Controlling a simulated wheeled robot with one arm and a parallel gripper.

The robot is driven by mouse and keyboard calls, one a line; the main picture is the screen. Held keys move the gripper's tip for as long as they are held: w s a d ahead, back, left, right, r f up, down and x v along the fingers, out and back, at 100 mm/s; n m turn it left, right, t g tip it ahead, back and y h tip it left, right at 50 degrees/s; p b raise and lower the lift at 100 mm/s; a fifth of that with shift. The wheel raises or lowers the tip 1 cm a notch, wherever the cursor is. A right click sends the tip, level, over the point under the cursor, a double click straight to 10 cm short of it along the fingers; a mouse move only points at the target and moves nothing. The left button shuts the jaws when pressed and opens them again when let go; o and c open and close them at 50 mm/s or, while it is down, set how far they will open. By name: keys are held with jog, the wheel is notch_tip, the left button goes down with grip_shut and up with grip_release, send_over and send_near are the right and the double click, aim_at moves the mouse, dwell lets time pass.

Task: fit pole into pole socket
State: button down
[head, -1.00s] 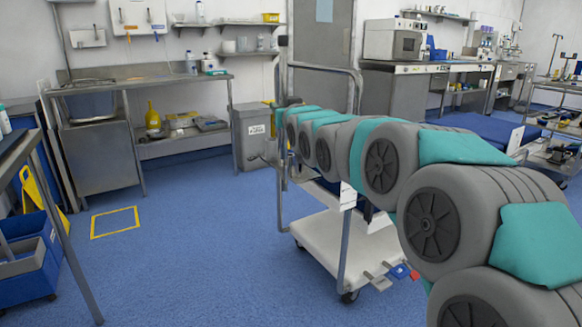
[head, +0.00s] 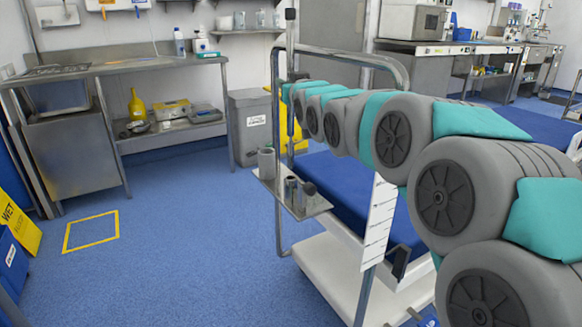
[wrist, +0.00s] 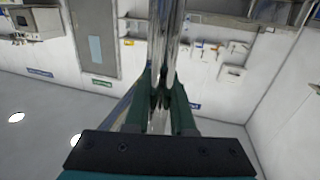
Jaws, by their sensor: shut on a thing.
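A slim metal pole (head: 290,50) with a dark top stands nearly upright at the far end of my arm in the head view. In the wrist view the shiny pole (wrist: 157,45) runs up between the dark green fingers of my gripper (wrist: 160,100), which is shut on it. My gripper is mostly hidden behind my arm in the head view. A metal bracket (head: 312,207) at the trolley's corner carries short upright tubes: a grey one (head: 266,163) and smaller ones (head: 291,188). The pole's lower end is near them; I cannot tell whether it is inside a socket.
The trolley bed (head: 345,195) has a blue mattress, a bent metal end rail (head: 345,52) and a white lower shelf. A grey bin (head: 250,125) and a steel bench (head: 130,65) stand behind.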

notch_tip(320, 180, down, 10)
jog(key=shift+r, duration=0.25)
jog(key=shift+s, duration=0.1)
jog(key=shift+f, duration=0.2)
jog(key=c, duration=0.8)
grip_release()
jog(key=shift+o, duration=0.2)
jog(key=v, duration=1.2)
jog(key=shift+r+b, duration=0.2)
jog(key=shift+b, duration=0.15)
